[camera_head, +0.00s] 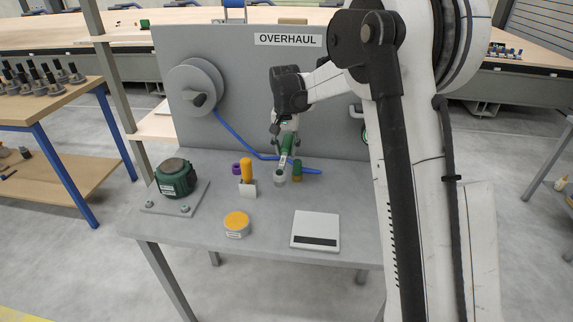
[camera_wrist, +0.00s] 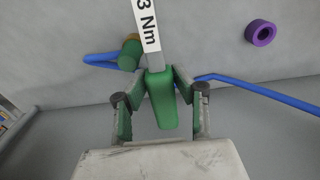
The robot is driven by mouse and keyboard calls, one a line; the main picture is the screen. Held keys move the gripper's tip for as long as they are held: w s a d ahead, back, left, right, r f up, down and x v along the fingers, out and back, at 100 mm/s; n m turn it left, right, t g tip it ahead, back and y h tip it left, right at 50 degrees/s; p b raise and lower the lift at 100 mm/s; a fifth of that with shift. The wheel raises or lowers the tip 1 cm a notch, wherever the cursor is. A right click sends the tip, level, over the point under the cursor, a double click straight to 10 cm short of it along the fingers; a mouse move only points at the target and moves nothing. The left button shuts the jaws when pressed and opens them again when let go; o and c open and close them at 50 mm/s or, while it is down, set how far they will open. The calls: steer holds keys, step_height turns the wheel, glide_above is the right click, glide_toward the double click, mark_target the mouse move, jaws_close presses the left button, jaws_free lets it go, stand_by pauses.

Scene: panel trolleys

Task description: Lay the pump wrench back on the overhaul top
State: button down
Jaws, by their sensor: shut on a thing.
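The pump wrench has a green handle (camera_wrist: 162,98) and a shaft with a white label ending in "3 Nm" (camera_wrist: 147,25). My gripper (camera_wrist: 162,84) is shut on the green handle, with a finger on each side. In the head view my gripper (camera_head: 287,132) is over the back of the overhaul top (camera_head: 265,212), a grey bench surface. The wrench (camera_head: 286,147) points toward the front there. Its far end is outside the wrist view, and I cannot tell whether it touches the top.
A green-and-brown cylinder (camera_head: 297,171) and a blue hose (camera_head: 312,170) lie close by the wrench. A purple ring (camera_head: 236,168), an orange-handled piece (camera_head: 246,172), an orange-lidded tin (camera_head: 237,223), a green pump (camera_head: 175,178) and a white scale-like plate (camera_head: 316,230) also occupy the top. The front middle is clear.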

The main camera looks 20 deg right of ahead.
mark_target(287, 172)
steer(key=shift+w+d, duration=0.2)
steer(key=shift+w, duration=0.3)
steer(key=shift+w+d, duration=0.2)
steer(key=shift+w, duration=0.25)
steer(key=shift+s+f, duration=0.1)
steer(key=shift+f, duration=0.6)
steer(key=shift+a+f+b, duration=0.1)
steer(key=shift+f+b, duration=0.35)
steer(key=shift+f, duration=2.45)
steer(key=c, duration=1.4)
jaws_free()
